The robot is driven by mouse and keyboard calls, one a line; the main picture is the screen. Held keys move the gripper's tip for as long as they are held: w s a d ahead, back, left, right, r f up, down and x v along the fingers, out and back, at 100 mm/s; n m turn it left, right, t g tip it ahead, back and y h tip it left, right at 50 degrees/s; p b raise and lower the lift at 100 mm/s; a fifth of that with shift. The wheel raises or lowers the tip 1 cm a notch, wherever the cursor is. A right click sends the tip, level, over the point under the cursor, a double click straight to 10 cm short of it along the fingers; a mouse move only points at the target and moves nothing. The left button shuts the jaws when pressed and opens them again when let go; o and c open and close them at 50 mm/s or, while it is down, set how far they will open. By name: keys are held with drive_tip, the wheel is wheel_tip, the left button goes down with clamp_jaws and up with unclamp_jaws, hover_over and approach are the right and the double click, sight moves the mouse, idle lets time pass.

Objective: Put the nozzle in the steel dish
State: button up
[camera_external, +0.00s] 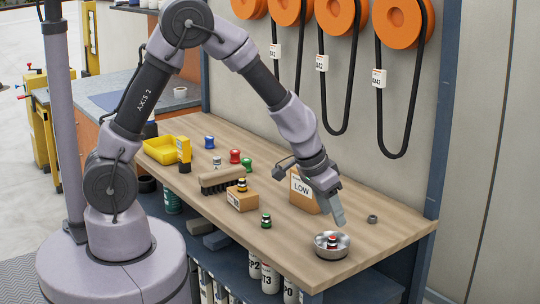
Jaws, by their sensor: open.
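The steel dish (318,250) is a small round metal bowl near the front right of the wooden workbench. A small nozzle-like piece (332,240) with a dark body and some red stands inside it. My gripper (338,222) points down just above the dish's back rim, open, with no object visible between its fingers. The gap between my fingertips is hard to see from this side.
A cardboard box marked LOW (303,190) stands behind my gripper. A dark nut-like ring (372,219) lies to the right. A brush (222,179), a yellow tray (160,150) and coloured knobs (235,156) fill the left. The bench's right end is mostly clear.

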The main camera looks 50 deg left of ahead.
drive_tip(key=shift+f, duration=0.1)
drive_tip(key=s+a+r, duration=0.5)
drive_tip(key=a+r, duration=0.3)
drive_tip(key=r, duration=0.2)
drive_tip(key=s+a+r+y, duration=0.1)
drive_tip(key=s+a+r, duration=0.1)
drive_tip(key=s+a, duration=0.2)
drive_tip(key=s+a+r+m+y, duration=0.1)
drive_tip(key=s+a, duration=0.3)
drive_tip(key=s, duration=0.4)
drive_tip(key=s+a+r+m+t+b, duration=0.1)
drive_tip(key=s+a+r, duration=0.3)
drive_tip(key=s, duration=0.2)
drive_tip(key=shift+y, duration=0.4)
